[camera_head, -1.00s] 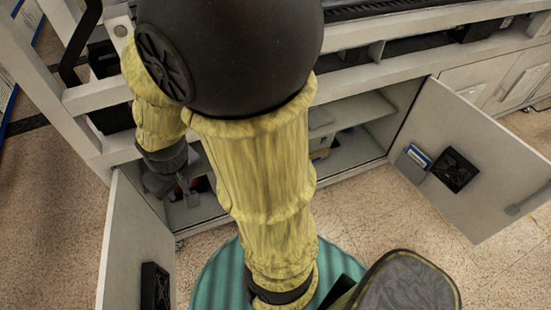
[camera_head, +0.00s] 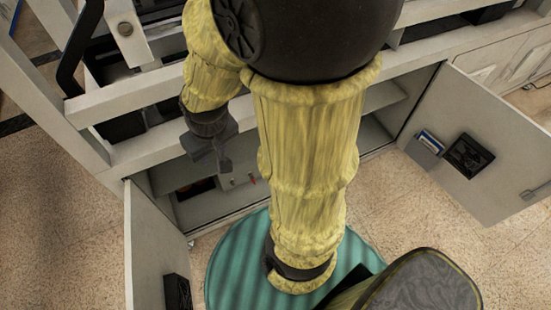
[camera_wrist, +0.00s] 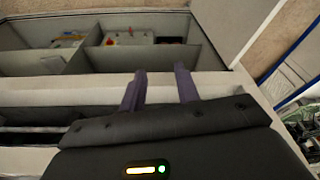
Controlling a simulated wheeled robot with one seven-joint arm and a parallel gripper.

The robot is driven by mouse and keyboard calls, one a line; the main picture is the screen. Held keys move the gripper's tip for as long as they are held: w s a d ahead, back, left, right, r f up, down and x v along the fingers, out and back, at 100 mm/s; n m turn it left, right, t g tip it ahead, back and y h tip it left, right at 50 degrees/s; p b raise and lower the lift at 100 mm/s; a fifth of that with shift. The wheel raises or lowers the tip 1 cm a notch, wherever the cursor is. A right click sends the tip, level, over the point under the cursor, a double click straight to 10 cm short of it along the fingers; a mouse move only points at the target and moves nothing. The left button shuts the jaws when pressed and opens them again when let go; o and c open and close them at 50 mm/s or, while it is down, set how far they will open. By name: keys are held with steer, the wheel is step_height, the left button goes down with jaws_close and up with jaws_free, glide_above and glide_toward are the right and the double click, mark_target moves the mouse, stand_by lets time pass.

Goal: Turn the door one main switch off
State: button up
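An open cabinet (camera_head: 215,207) under the bench holds a grey box-like part with a small red piece (camera_head: 252,181) on its front. I cannot tell whether this red piece is the door one main switch. My gripper (camera_head: 218,166) is in front of the cabinet's upper left opening, above and left of the red piece, apart from it. In the wrist view my gripper (camera_wrist: 160,86) shows two dark fingers spread apart with nothing between them. Beyond them are the cabinet compartments, with a small red item (camera_wrist: 110,42) and a pale panel with yellow marks (camera_wrist: 70,38).
The left cabinet door (camera_head: 150,245) and right cabinet door (camera_head: 485,150) stand open. The right door carries a black square part and a blue-white packet (camera_head: 430,139). A white bench frame (camera_head: 130,97) runs above the opening.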

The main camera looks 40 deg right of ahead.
steer(key=w+d+f+t+h+b, duration=0.1)
steer(key=w+d+f+b, duration=0.2)
steer(key=d+f+b, duration=0.5)
steer(key=w+d+f+t+b, duration=0.2)
steer(key=w+d+f+b, duration=0.15)
steer(key=f, duration=0.75)
steer(key=w+d+f+t+h+b, duration=0.1)
steer(key=w+d+f+b, duration=0.1)
steer(key=d+f+b, duration=0.65)
steer(key=s+d+f+m+t+b, duration=0.1)
steer(key=d+f+t+b, duration=0.1)
steer(key=f+b, duration=0.3)
steer(key=s+d+f+m+t+b, duration=0.1)
steer(key=d+f+b, duration=0.4)
steer(key=f, duration=0.8)
steer(key=s+d+f+t+h+b, duration=0.1)
steer(key=s+d+f+t+b, duration=0.2)
steer(key=f+b, duration=0.3)
step_height(320, 180, down, 3)
steer(key=shift+s+d+f+m+t, duration=0.1)
steer(key=shift+s+d+m+t, duration=0.1)
steer(key=shift+d+m+t, duration=0.15)
steer(key=shift+w, duration=0.1)
